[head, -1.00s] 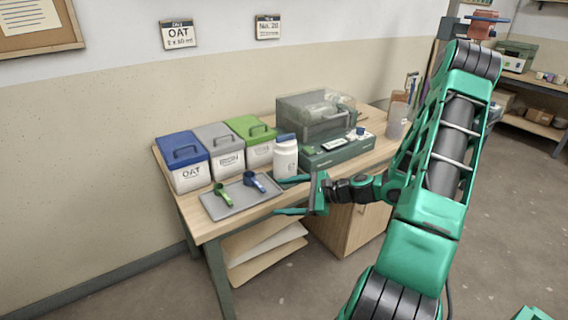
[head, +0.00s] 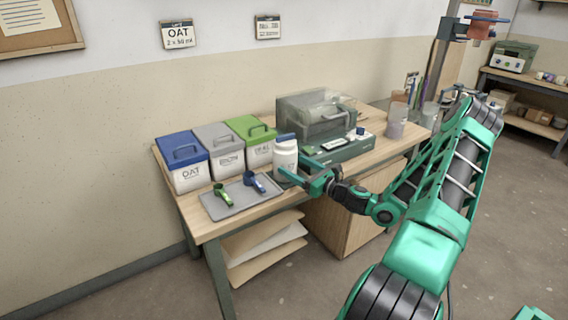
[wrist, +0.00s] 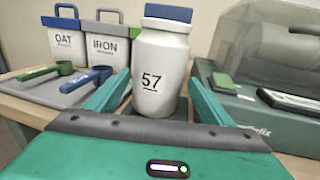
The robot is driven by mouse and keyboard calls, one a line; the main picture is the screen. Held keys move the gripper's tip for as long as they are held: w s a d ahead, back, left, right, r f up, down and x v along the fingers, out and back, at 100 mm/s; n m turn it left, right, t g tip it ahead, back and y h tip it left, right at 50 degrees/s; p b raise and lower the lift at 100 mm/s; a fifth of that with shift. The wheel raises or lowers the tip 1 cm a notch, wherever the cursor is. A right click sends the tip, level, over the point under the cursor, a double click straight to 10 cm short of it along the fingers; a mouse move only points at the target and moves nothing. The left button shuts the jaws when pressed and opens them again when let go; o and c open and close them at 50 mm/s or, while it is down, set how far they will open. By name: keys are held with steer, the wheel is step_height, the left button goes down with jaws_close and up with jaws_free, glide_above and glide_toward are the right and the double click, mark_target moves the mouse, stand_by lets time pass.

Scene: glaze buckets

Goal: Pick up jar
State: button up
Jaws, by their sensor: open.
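The jar (head: 285,156) is white with a blue lid and stands upright on the wooden table, right of the grey tray. In the wrist view the jar (wrist: 160,68) carries the number 57. My gripper (head: 300,178) is open at the jar. In the wrist view its two green fingers (wrist: 160,100) stand on either side of the jar's lower body, with a visible gap on the right. Whether the left finger touches the jar I cannot tell.
Blue (head: 184,163), grey (head: 220,151) and green-lidded (head: 252,142) bins stand behind the tray (head: 228,205), which holds a green scoop (head: 222,194) and a blue scoop (head: 254,182). A dark green machine (head: 335,150) with a clear cover stands close right of the jar.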

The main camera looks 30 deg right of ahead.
mark_target(285, 152)
steer(key=shift+x, duration=2.75)
steer(key=shift+a+r, duration=0.1)
steer(key=shift+r, duration=0.1)
steer(key=c, duration=1)
steer(key=shift+c, duration=0.2)
steer(key=shift+r, duration=1.75)
steer(key=s+a+r, duration=0.3)
steer(key=a+r, duration=0.8)
steer(key=r, duration=0.2)
steer(key=shift+a+r, duration=0.2)
steer(key=shift+f, duration=0.1)
